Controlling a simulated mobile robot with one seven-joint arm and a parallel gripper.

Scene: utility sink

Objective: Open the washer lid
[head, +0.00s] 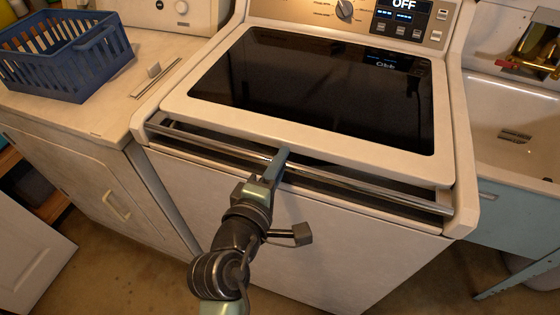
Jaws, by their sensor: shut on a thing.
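The washer (300,215) is a white top-loader in the middle of the head view. Its lid (310,132) has a white frame around a dark glass panel (320,90). A chrome handle bar (370,188) runs along the lid's front edge, with a dark gap between the bar and the white frame. The lid lies flat or nearly flat; I cannot tell whether it is slightly raised. My gripper (279,162) reaches up from the front and is shut on the bar, left of its middle. The fingers hide that short part of the bar.
A control panel with a knob (345,10) and a lit display (402,17) stands behind the lid. A sink (515,125) with a brass faucet is close on the right.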

